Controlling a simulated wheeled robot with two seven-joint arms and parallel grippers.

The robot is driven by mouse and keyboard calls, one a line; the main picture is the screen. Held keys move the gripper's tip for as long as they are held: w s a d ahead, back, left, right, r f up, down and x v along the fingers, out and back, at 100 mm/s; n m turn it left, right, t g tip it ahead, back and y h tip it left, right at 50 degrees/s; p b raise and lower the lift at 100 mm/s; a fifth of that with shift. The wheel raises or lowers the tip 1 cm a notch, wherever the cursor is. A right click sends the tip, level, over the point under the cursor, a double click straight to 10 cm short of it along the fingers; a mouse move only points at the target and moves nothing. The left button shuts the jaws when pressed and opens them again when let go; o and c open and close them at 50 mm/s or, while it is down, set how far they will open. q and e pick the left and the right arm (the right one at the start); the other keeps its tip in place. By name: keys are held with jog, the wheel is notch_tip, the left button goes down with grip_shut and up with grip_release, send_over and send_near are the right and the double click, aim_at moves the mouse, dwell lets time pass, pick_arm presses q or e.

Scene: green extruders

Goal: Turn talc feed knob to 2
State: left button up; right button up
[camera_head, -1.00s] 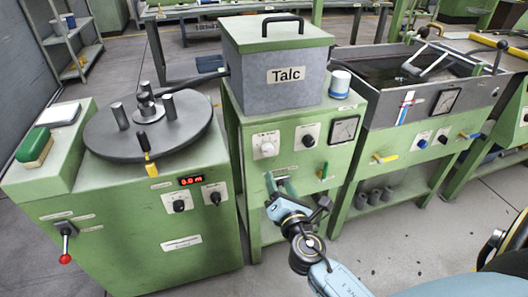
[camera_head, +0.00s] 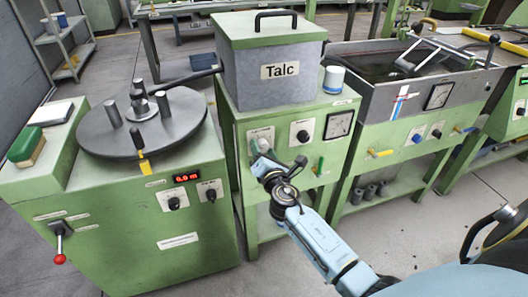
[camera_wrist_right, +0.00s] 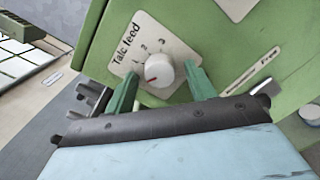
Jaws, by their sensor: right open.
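The talc feed knob (camera_wrist_right: 160,72) is a round white knob on a cream plate labelled "Talc feed" with 1, 2 and 3. Its red mark points to the lower left in the right wrist view, short of the 1. My right gripper (camera_wrist_right: 163,82) is open, with one green finger on each side of the knob; I cannot tell whether they touch it. My left gripper is out of view.
The grey talc hopper (camera_head: 270,78) with a green lid sits above the panel. A second knob (camera_head: 302,135), a gauge (camera_head: 339,124) and a green lever (camera_head: 320,167) are right of the talc knob. A turntable machine (camera_head: 148,130) stands to the left.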

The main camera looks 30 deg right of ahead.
jog(key=shift+c, duration=0.3)
jog(key=c, duration=0.9)
